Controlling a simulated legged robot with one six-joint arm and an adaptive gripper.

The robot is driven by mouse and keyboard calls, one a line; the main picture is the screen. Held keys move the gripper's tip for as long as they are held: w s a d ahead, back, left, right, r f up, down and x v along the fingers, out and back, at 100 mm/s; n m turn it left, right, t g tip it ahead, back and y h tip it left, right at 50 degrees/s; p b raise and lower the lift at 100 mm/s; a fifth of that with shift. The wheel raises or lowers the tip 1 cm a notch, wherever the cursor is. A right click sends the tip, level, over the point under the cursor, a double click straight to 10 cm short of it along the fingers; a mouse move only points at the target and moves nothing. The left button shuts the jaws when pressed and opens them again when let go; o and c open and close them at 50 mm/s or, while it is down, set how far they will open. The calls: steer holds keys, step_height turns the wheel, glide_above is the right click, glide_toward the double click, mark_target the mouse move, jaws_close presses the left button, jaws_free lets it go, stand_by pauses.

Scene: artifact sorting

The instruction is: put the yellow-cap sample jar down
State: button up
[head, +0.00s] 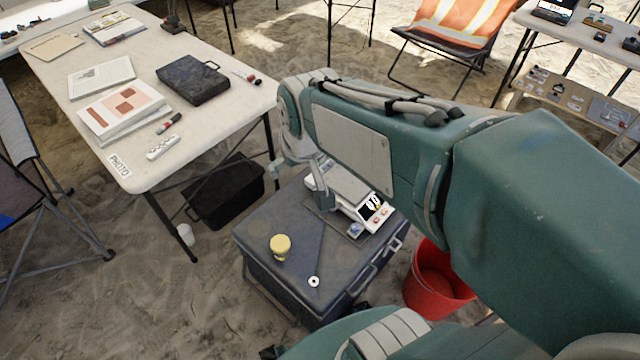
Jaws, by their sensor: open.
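The yellow-cap sample jar (280,244) stands upright on the lid of a dark blue-grey case (262,222), near its left side. Its yellow cap hides most of its body. My gripper (318,190) is over the same case, behind and to the right of the jar and apart from it. It is open, with nothing seen in it. My arm hides part of the gripper, so only some of its fingers show.
A white digital scale (378,212) sits on the case, partly behind my arm. A small white ring (313,281) lies at the case's front. A red bucket (432,290) stands right of the case. A white table (135,185) with papers and a black box (193,80) is at left.

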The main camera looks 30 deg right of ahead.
steer(key=s+r+t, duration=0.1)
steer(key=s+r, duration=0.2)
steer(key=s, duration=0.7)
steer(key=shift+d+r, duration=0.1)
steer(key=shift+d, duration=0.05)
